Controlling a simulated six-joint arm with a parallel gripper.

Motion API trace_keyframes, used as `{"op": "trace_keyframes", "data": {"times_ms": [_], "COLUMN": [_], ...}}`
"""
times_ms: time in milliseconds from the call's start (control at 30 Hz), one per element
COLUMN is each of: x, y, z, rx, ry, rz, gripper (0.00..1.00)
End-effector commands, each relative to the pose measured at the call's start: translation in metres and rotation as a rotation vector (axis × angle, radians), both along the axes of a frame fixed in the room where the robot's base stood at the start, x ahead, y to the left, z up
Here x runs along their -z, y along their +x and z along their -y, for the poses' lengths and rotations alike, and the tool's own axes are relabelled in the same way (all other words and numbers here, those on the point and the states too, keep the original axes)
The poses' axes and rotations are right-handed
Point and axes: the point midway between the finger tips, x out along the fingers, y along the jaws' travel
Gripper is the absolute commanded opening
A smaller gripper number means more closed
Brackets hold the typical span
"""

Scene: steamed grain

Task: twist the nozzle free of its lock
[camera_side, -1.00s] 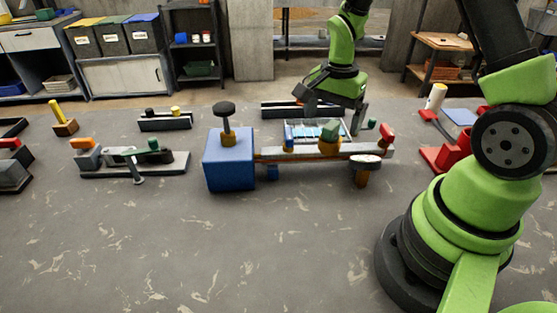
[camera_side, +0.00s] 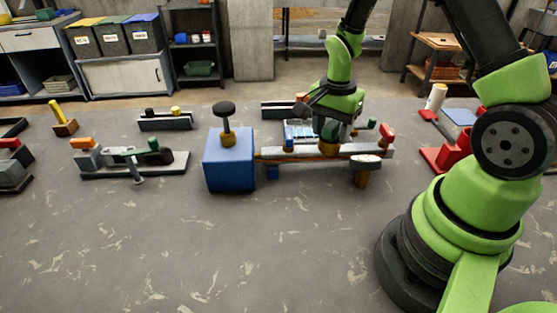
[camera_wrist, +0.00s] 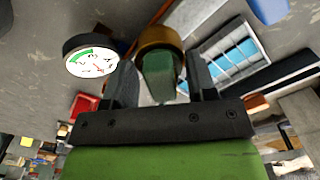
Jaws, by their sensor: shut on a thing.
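The green nozzle (camera_wrist: 159,80) sits in a round brass collar (camera_wrist: 160,37) in the wrist view. My gripper (camera_side: 331,133) is over the middle of the bench fixture, pointing down. In the wrist view its two dark fingers stand on either side of the nozzle, and my gripper (camera_wrist: 163,73) is shut on it. In the side view my fingers mostly hide the nozzle, and the orange-brass collar (camera_side: 329,149) shows just below them. The nozzle appears still seated in the collar. The lock itself cannot be made out.
A round dial gauge (camera_side: 366,159) stands at the fixture's front right; its white face (camera_wrist: 93,62) is close to my left finger in the wrist view. A blue box (camera_side: 229,162) with a black knob is to the left. A red-topped post (camera_side: 387,130) is right. The front bench is clear.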

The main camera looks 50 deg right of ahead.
Motion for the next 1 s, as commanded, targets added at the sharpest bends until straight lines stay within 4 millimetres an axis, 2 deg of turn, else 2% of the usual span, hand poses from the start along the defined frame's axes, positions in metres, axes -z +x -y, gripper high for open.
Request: {"op": "trace_keyframes", "data": {"times_ms": [467,633,900,1000], "x": [-0.0008,-0.0010,-0.0012,-0.0013], "y": [0.0035,0.0042,0.0043,0.0041], "z": [-0.0003,0.0000,0.0008,0.0011], "rx": [-0.008,-0.146,-0.182,-0.260], "ry": [-0.003,-0.005,-0.007,-0.007], "rz": [0.012,0.015,0.015,0.015], "gripper": [0.31,0.31,0.30,0.30]}}
